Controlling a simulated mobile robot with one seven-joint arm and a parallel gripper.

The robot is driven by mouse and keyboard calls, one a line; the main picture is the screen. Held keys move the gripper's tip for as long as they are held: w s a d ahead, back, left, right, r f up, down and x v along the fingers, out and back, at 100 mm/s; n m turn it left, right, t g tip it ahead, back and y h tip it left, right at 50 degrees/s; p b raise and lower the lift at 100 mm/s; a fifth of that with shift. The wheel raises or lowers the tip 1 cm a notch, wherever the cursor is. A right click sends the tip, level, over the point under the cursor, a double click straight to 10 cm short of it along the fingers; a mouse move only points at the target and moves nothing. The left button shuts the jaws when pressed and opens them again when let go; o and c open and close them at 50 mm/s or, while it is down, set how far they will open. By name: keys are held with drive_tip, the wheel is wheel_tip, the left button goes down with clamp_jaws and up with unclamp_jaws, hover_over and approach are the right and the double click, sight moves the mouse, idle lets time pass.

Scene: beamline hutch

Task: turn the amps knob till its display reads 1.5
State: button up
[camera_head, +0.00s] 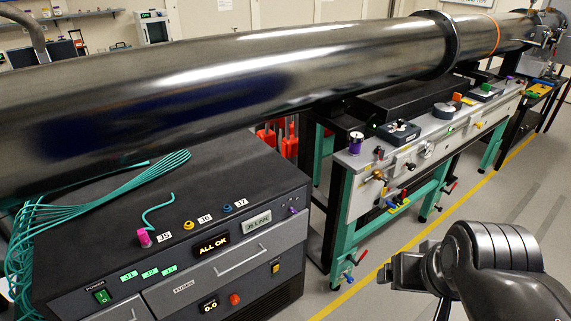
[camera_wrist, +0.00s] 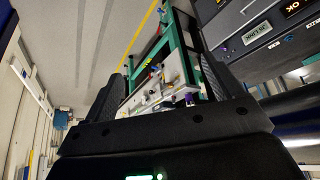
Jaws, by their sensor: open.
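A small display reading 0.0 (camera_head: 209,305) is low on the front of the dark power cabinet in the head view. A round red-orange knob (camera_head: 235,299) sits just right of it. I cannot read an amps label, so I cannot confirm that this is the amps knob. My gripper (camera_head: 388,271) is at the lower right of the head view, well right of the cabinet and apart from it. In the wrist view my gripper (camera_wrist: 167,72) is open and empty, its dark fingers spread apart. The 0.0 display is not visible there.
The cabinet (camera_head: 110,215) also has an ALL OK display (camera_head: 213,245), a purple knob (camera_head: 292,210), a yellow switch (camera_head: 276,268) and a green power switch (camera_head: 102,296). A large dark pipe (camera_head: 250,80) crosses above. A green-legged bench (camera_head: 340,225) stands behind my gripper. Floor between is clear.

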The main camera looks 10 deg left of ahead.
drive_tip(key=shift+w, duration=0.2)
drive_tip(key=shift+c, duration=1.4)
drive_tip(key=shift+n+t, duration=0.3)
drive_tip(key=shift+n, duration=0.6)
drive_tip(key=w, duration=0.3)
drive_tip(key=w+a+f, duration=0.1)
drive_tip(key=w, duration=0.3)
drive_tip(key=w+a+f, duration=0.1)
drive_tip(key=w, duration=0.3)
drive_tip(key=shift+a+f, duration=0.1)
drive_tip(key=shift+a, duration=0.05)
drive_tip(key=c, duration=0.4)
drive_tip(key=w+a+f+n+y, duration=0.1)
drive_tip(key=w+a+f+n, duration=0.1)
drive_tip(key=w+a+f, duration=0.45)
drive_tip(key=w+a+f+n+t+y, duration=0.1)
drive_tip(key=w+a+f, duration=0.2)
drive_tip(key=w+f, duration=0.55)
drive_tip(key=w+a+f+n+y, duration=0.1)
drive_tip(key=w+a+f+n, duration=0.1)
drive_tip(key=w+a+f, duration=0.45)
drive_tip(key=n+t+y, duration=0.3)
drive_tip(key=n+y, duration=0.1)
drive_tip(key=y, duration=0.2)
approach(236, 302)
drive_tip(key=x, duration=0.9)
drive_tip(key=shift+w+a+f, duration=0.1)
drive_tip(key=shift+w+a, duration=0.15)
drive_tip(key=shift+a, duration=0.05)
drive_tip(key=shift+c, duration=0.2)
